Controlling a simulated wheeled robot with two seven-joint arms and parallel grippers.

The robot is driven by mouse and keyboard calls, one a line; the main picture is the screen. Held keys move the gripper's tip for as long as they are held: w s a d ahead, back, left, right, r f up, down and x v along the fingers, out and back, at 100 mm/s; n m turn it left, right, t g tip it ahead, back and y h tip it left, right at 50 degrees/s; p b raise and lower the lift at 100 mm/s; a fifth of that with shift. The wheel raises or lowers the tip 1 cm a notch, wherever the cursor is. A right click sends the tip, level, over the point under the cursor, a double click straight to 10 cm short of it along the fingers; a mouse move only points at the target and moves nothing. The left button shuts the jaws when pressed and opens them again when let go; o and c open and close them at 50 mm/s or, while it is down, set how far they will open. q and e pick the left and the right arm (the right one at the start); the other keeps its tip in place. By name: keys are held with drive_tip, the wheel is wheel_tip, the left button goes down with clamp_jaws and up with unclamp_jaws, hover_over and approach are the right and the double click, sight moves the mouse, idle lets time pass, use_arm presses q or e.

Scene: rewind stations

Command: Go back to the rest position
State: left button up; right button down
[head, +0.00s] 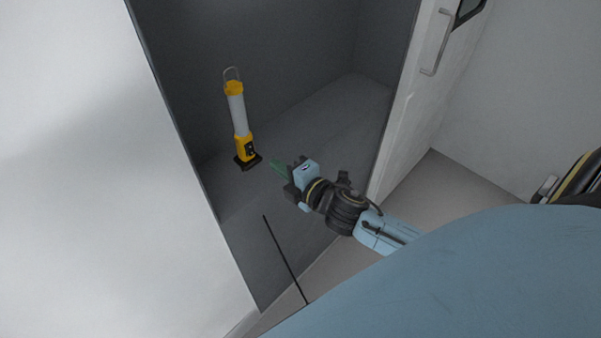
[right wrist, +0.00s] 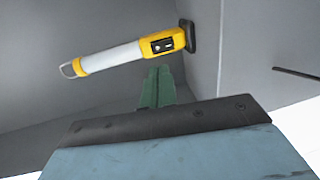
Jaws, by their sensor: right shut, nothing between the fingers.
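My right gripper (head: 279,169) reaches into a grey recess in the head view, its green fingers shut and empty. The fingers also show in the right wrist view (right wrist: 157,88). A yellow and white lantern (head: 239,118) with a wire handle and a dark base stands upright on the recess floor, to the left of the fingertips and apart from them. It also shows in the right wrist view (right wrist: 125,54), beyond the fingers. My left gripper is not in view.
The grey recess (head: 300,110) has a white wall (head: 100,170) on its left and an open white door (head: 415,100) with a handle (head: 438,42) on its right. A thin black rod or strip (head: 285,260) shows near the front edge. Floor around the lantern is clear.

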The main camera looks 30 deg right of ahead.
drive_tip(key=v, duration=0.5)
drive_tip(key=shift+s+d, duration=0.15)
drive_tip(key=shift+s, duration=0.2)
